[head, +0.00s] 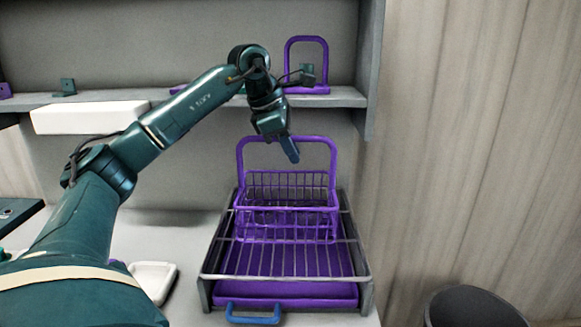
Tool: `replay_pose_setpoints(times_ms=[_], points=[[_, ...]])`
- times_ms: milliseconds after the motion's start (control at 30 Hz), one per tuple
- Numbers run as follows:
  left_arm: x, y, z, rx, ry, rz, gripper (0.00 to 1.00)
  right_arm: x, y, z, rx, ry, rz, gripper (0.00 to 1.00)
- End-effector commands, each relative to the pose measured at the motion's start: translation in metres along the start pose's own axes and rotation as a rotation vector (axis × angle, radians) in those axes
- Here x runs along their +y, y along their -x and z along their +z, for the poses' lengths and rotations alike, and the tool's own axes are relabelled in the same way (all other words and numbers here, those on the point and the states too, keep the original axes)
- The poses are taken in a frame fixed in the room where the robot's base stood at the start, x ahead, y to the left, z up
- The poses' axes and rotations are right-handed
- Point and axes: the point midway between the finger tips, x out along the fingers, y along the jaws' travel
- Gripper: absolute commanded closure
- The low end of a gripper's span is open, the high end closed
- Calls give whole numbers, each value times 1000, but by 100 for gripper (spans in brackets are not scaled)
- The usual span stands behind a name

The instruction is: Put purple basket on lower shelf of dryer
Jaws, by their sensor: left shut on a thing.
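The purple basket (287,210) is a wire basket with a tall arched handle, upright at centre in the head view. My left gripper (291,150) points down from above, shut on the top bar of the handle. The basket is over the back part of a grey wire rack (213,265); I cannot tell whether its bottom rests on the bars or hangs just above them. A purple tray (290,291) lies beneath the rack bars, with a blue handle (252,319) in front. My right gripper is not in view.
A grey shelf (345,96) runs above and behind, holding a purple arched frame (306,41) close to my left arm. A white block (90,117) is at the left. A small white dish (153,280) is left of the rack. A black bin (470,308) stands lower right.

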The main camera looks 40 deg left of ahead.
Motion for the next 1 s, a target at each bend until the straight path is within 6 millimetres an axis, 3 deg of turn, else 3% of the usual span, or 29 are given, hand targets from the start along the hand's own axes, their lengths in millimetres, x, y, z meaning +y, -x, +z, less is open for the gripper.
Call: replay_pose_setpoints(times_ms=[267, 833, 867, 1000], points=[[-6, -28, -12, -2, 1, 2, 100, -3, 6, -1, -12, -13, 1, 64], [-8, -36, -15, -4, 1, 4, 100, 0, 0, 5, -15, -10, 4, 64], [-8, -38, -16, 1, 1, 0, 86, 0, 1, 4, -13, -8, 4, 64], [-8, -37, -16, 1, 1, 0, 75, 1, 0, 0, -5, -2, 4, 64]])
